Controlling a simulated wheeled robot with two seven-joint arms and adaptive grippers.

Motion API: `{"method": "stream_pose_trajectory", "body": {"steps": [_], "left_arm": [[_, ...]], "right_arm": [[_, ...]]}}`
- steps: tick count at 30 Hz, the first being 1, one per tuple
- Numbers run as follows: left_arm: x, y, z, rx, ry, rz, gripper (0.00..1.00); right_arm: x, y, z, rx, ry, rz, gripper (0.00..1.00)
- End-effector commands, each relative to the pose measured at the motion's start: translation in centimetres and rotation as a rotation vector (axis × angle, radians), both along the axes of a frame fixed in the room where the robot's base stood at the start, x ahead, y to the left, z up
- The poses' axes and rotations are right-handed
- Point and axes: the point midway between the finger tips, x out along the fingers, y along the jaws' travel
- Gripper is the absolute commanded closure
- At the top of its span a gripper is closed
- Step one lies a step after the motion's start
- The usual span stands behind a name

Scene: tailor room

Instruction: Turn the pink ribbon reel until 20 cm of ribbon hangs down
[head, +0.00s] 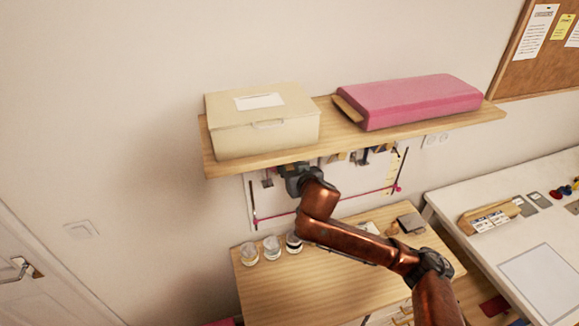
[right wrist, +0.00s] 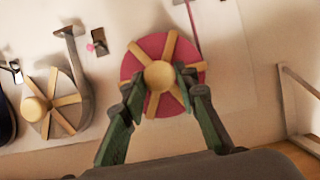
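The pink ribbon reel (right wrist: 133,66) has wooden spokes and a round wooden hub (right wrist: 160,76) and shows in the middle of the right wrist view. A narrow pink ribbon (right wrist: 190,22) runs from its edge to the top of that picture. My right gripper (right wrist: 161,82) has its two fingers on either side of the hub, in front of the reel. The fingertips are very close to the hub; whether they press on it I cannot tell. In the head view this gripper (head: 297,180) is just under the shelf's front edge, and the reel is hidden. My left gripper is out of view.
A second reel (right wrist: 72,85), grey, hangs beside the pink one. The shelf (head: 222,167) bears a cream box (head: 225,128) and a pink bolt (head: 420,97). Below, a pink line (head: 350,198) crosses the white board. The wooden counter (head: 290,293) holds several jars (head: 272,248).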

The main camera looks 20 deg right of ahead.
Motion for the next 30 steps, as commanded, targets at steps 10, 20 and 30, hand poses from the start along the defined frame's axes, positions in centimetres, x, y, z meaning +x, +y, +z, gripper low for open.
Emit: {"method": "stream_pose_trajectory", "body": {"steps": [10,20,30], "left_arm": [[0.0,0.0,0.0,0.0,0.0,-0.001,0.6],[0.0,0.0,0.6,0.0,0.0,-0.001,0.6],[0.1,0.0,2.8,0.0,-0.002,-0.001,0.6]], "right_arm": [[0.0,0.0,0.0,0.0,0.0,0.0,0.97],[0.0,0.0,0.1,-0.05,0.0,-0.001,0.98],[0.0,0.3,0.2,-0.288,-0.007,-0.002,0.98]]}}
